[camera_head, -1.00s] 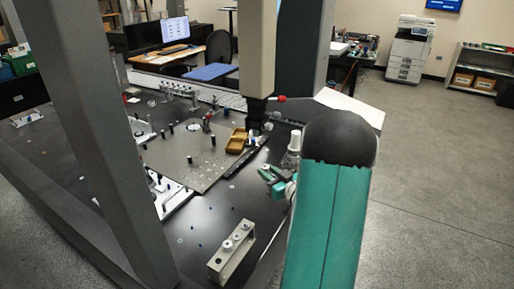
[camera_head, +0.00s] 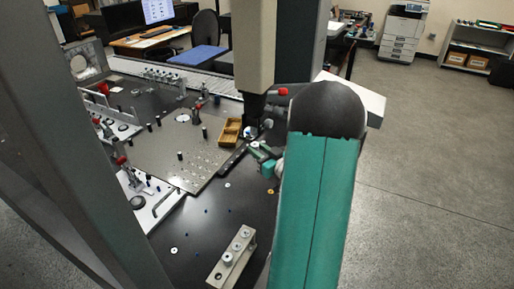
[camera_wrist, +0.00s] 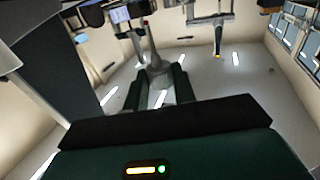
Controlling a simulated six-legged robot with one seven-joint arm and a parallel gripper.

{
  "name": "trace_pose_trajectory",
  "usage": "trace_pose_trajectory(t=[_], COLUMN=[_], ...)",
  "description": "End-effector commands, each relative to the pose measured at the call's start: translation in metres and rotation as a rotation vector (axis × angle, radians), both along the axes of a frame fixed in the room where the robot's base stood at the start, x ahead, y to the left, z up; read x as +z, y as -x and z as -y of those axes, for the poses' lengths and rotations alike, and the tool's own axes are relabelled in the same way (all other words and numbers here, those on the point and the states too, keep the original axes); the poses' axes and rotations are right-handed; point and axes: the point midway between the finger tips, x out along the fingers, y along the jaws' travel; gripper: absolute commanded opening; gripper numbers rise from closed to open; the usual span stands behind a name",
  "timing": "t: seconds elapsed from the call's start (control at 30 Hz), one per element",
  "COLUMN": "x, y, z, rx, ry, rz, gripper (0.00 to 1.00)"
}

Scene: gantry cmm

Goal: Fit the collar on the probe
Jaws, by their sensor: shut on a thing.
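The dark probe head (camera_head: 254,108) hangs at the lower end of the pale gantry column. A small shiny round piece (camera_head: 250,132) shows just below it; I cannot tell whether it is part of the probe. My gripper (camera_head: 262,152), green and teal, is just below and right of the probe head, partly hidden by my arm. In the wrist view my gripper's two dark green fingers (camera_wrist: 157,88) are closed around a grey round piece (camera_wrist: 155,70), which looks like the collar. Its fine shape is too small to tell, and its contact with the probe cannot be judged.
A metal block with round grey pieces (camera_head: 232,258) stands at the front. A wooden tray (camera_head: 228,132) lies left of the probe head, beside a perforated metal plate (camera_head: 175,150). A grey gantry upright (camera_head: 60,150) fills the left. The dark table between plate and block is mostly clear.

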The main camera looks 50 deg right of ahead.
Motion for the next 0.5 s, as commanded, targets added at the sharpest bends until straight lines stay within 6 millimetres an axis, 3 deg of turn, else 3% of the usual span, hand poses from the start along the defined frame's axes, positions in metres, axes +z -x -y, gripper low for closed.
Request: trace_pose_trajectory(t=[0.5], x=[0.025], y=[0.003], z=[-0.002], rx=[0.002], ry=[0.0], rz=[0.001], gripper=[0.03])
